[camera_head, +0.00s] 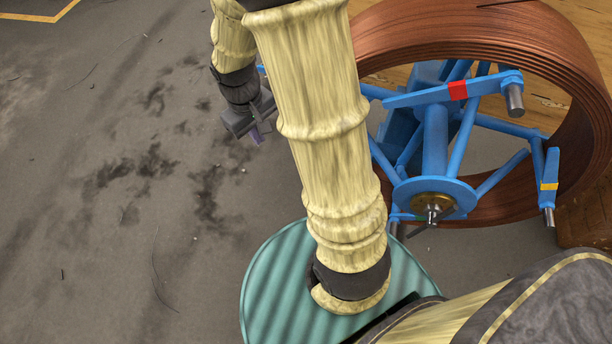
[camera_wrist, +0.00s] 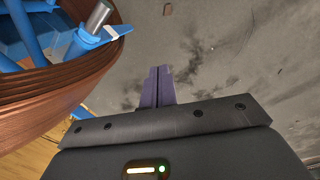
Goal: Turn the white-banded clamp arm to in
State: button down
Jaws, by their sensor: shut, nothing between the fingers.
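The white-banded clamp arm shows at the top left of the wrist view, blue with a white band (camera_wrist: 117,32) and a grey metal pin (camera_wrist: 98,17) at its end. It lies close to the copper-brown coil. In the head view I cannot make it out; my own arm covers that side of the blue hub frame (camera_head: 434,140). My gripper (camera_head: 257,136) is left of the coil, over open floor. Its purple fingers (camera_wrist: 157,85) are shut together and empty, apart from the clamp arm, which is to their left in the wrist view.
The large coil (camera_head: 490,38) surrounds the blue frame. A red-banded clamp arm (camera_head: 450,91) and a yellow-banded clamp arm (camera_head: 550,183) are at the right. A round green ribbed surface (camera_head: 275,285) is below my arm. The grey floor (camera_head: 120,230) at the left is clear.

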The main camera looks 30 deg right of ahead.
jog(key=s+r+m+t, duration=0.2)
jog(key=s+r, duration=0.2)
jog(key=s, duration=0.3)
jog(key=shift+a+m+t+y, duration=0.2)
jog(key=shift+m+t+y, duration=0.1)
jog(key=shift+m+y, duration=0.1)
